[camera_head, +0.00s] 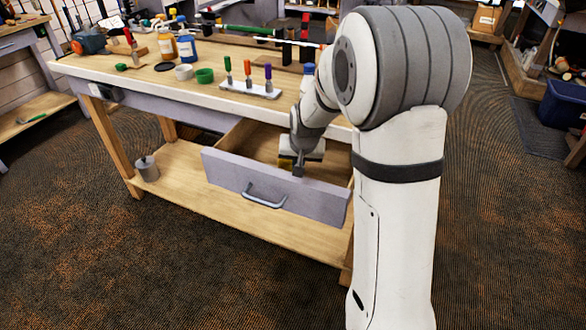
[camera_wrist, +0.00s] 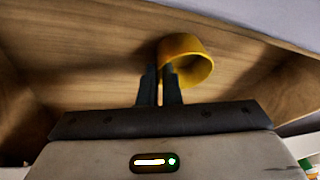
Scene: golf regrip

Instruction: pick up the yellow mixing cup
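The yellow mixing cup (camera_wrist: 188,58) is inside the open drawer and appears tilted in the wrist view, its opening facing right and toward the camera. In the head view only a small yellow patch of it (camera_head: 285,163) shows beneath my gripper (camera_head: 299,168). In the wrist view my gripper (camera_wrist: 161,72) has its two dark fingers close together at the cup's left edge. The cup's thin wall appears pinched between them, with the right finger on the opening's side. I cannot tell whether the cup touches the drawer floor.
The drawer front (camera_head: 270,190) with its grey handle stands pulled out below the workbench top (camera_head: 130,72). Bottles, small cups and a white pen rack (camera_head: 248,89) are on the bench. A grey can (camera_head: 147,168) stands on the lower shelf (camera_head: 190,180).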

